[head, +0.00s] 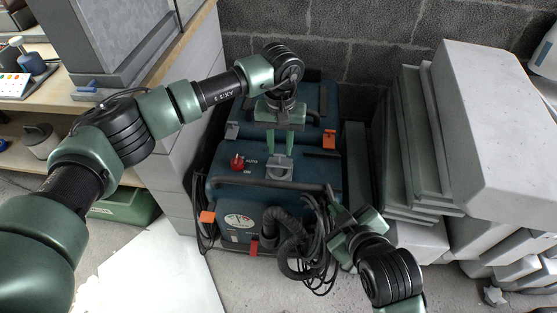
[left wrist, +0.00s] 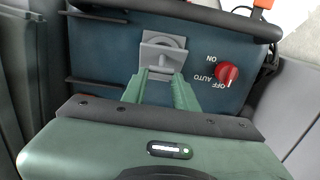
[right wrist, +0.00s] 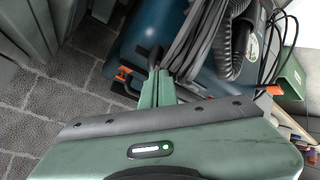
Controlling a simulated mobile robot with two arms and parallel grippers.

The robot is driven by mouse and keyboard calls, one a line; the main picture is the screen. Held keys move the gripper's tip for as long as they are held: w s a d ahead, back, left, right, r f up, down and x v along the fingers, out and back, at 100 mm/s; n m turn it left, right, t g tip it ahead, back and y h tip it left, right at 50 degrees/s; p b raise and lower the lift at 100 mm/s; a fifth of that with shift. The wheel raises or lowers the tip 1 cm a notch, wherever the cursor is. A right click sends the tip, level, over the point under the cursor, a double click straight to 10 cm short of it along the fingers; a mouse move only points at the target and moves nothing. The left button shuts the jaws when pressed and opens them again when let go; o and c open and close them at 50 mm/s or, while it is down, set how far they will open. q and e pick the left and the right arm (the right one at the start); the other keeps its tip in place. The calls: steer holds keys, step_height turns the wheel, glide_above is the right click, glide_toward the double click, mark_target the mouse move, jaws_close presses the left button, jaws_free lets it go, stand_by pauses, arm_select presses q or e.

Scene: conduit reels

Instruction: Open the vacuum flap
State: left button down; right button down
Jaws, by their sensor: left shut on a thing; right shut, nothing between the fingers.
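The vacuum (head: 225,192) is a dark blue box with a red knob (head: 238,161) and a dial on its front. A grey latch plate (head: 279,173) sits on its top. My left gripper (head: 281,151) is over the top, shut on the latch's grey tab. In the left wrist view the fingers hold the tab at the lower edge of the latch plate (left wrist: 155,48). The surface around the latch lies flat; I cannot tell where the flap's edges are. My right gripper (head: 338,213) is shut and empty beside the vacuum's right side, near the black cable and hose.
A ribbed hose (head: 284,230) and looped black cable hang at the vacuum's front right. Grey slabs (head: 480,120) are stacked on the right. A block wall stands behind, and a shelf unit (head: 170,130) stands close on the left. Some floor is clear in front.

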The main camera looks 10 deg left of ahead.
arm_select(q)
steer(key=shift+f, duration=0.1)
arm_select(e)
steer(key=w+a+r+n, duration=0.2)
steer(key=a+n, duration=0.7)
steer(key=n, duration=0.2)
arm_select(q)
steer(key=shift+f, duration=0.1)
steer(key=shift+s, duration=0.1)
arm_select(e)
steer(key=n+t+h, duration=0.1)
steer(key=n+h, duration=0.2)
steer(key=n, duration=1.2)
glide_toward(280, 156)
arm_select(q)
steer(key=shift+s+f, duration=0.1)
steer(key=shift+f, duration=0.05)
arm_select(e)
steer(key=x, duration=0.4)
steer(key=f+x, duration=0.1)
steer(key=x, duration=0.1)
steer(key=shift+s+f, duration=0.1)
steer(key=shift+f, duration=0.1)
arm_select(q)
steer(key=shift+s, duration=0.1)
arm_select(e)
steer(key=shift+w+r, duration=0.35)
steer(key=shift+w, duration=0.3)
